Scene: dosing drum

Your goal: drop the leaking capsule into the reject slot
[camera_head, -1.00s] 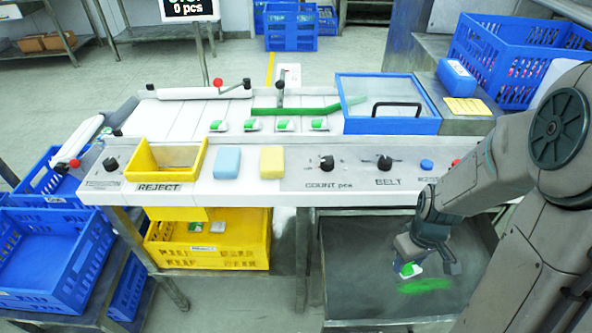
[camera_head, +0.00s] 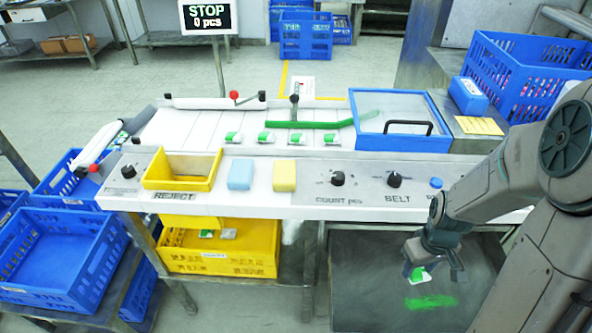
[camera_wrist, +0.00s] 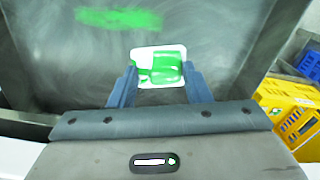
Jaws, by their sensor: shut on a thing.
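My gripper (camera_head: 432,273) is shut on a green and white capsule (camera_head: 418,275) at the lower right, above a dark grey tray (camera_head: 360,300). In the wrist view the capsule (camera_wrist: 158,67) sits between the two fingertips, its green part smeared toward the white edge. A bright green stain (camera_head: 431,302) lies on the tray below it and also shows in the wrist view (camera_wrist: 118,19). The reject slot (camera_head: 182,168) is a yellow open-topped frame at the left of the white console, labelled REJECT. I see no capsule in its opening.
A blue block (camera_head: 241,175) and a yellow block (camera_head: 284,176) lie right of the slot. Knobs (camera_head: 338,178) stand up along the console. Several capsules (camera_head: 265,137) lie on the belt behind. A yellow crate (camera_head: 220,262) sits below the slot. A sign (camera_head: 208,17) reads STOP, 0 pcs.

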